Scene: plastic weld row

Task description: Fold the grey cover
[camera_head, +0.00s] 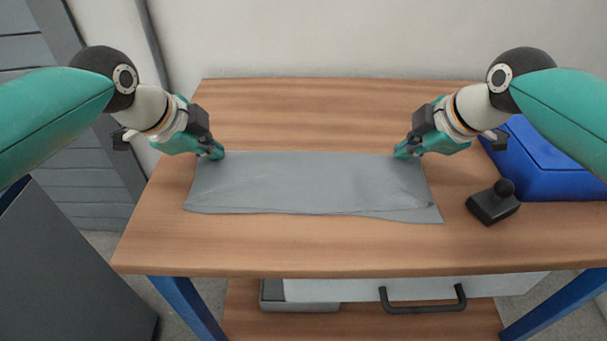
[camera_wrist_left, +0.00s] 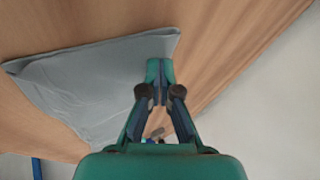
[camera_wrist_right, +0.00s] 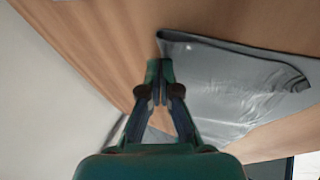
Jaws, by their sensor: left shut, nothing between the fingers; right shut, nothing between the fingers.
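The grey cover (camera_head: 310,183) lies on the wooden table as a long, wide strip. Its near edge shows a second layer slightly offset, so it looks doubled over. My left gripper (camera_head: 217,153) is shut and empty at the cover's far left corner. My right gripper (camera_head: 404,153) is shut and empty at the far right corner. The cover also shows in the left wrist view (camera_wrist_left: 95,80), beside the fingertips, and in the right wrist view (camera_wrist_right: 235,85), where its edge makes a rounded fold near the fingertips. Whether the fingertips touch the cloth is unclear.
The wooden table (camera_head: 300,250) is clear in front of and behind the cover. A black block with a knob (camera_head: 493,205) stands right of the cover. A blue box (camera_head: 545,165) is at the right edge. A drawer with a dark handle (camera_head: 423,305) is under the tabletop.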

